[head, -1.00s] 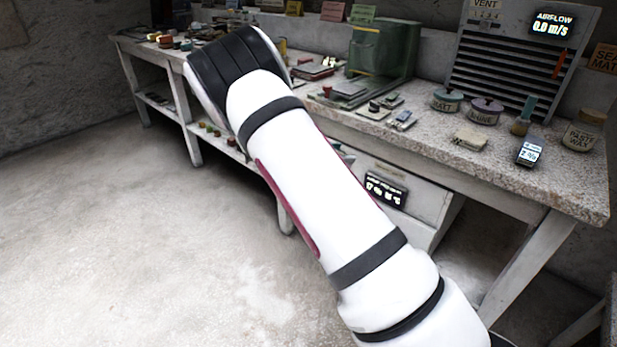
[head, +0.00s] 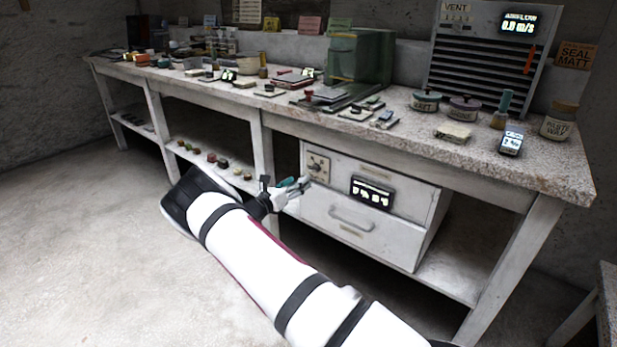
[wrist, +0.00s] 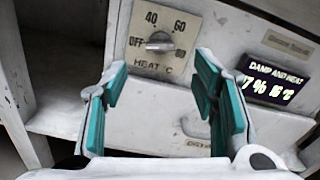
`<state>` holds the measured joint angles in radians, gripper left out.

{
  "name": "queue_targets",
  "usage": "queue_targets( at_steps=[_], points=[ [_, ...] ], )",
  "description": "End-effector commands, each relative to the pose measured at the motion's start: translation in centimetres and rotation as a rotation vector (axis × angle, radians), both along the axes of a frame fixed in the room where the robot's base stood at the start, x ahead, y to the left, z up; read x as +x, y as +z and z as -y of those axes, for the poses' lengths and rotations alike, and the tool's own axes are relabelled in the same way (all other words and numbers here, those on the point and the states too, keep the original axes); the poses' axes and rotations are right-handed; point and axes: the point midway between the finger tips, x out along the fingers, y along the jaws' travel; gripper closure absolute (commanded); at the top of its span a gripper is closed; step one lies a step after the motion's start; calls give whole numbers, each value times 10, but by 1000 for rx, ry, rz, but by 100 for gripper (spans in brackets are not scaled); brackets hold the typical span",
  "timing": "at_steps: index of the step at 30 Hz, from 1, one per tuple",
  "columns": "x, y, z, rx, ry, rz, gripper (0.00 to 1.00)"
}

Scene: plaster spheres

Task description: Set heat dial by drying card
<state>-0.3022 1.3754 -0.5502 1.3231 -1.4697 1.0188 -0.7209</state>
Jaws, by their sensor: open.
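The heat dial (wrist: 160,41) is a grey knob on a beige plate marked OFF, 40, 60 and HEAT °C. Its bar lies roughly level, one end towards OFF; I cannot tell for sure which end points. In the head view the dial (head: 318,167) is on the upper left front of the white cabinet (head: 325,212). My gripper (wrist: 160,78) is open and empty, its teal-padded fingers spread below the dial, apart from it. In the head view my gripper (head: 300,186) is just below and left of the dial. I cannot tell which card is the drying card.
A damp and heat display (wrist: 272,82) sits right of the dial; its reading is partly hidden. A drawer handle (head: 351,218) lies below. The stone-topped bench (head: 480,160) overhangs the cabinet. Small cards, including a pink one (head: 310,25), stand at the back. The floor left is clear.

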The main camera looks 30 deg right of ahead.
Motion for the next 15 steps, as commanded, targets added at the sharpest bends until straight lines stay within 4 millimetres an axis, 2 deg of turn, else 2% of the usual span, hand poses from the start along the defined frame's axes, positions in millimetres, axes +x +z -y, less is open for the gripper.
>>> queue_targets(
  at_steps=[1, 6, 12, 15],
  points=[
    [4, -2, 11, -1, -2, 1, 47],
    [14, -2, 40, 0, -2, 2, 47],
    [22, -1, 63, 1, -1, 1, 47],
    [24, -1, 68, 1, 0, 0, 47]
  ],
)
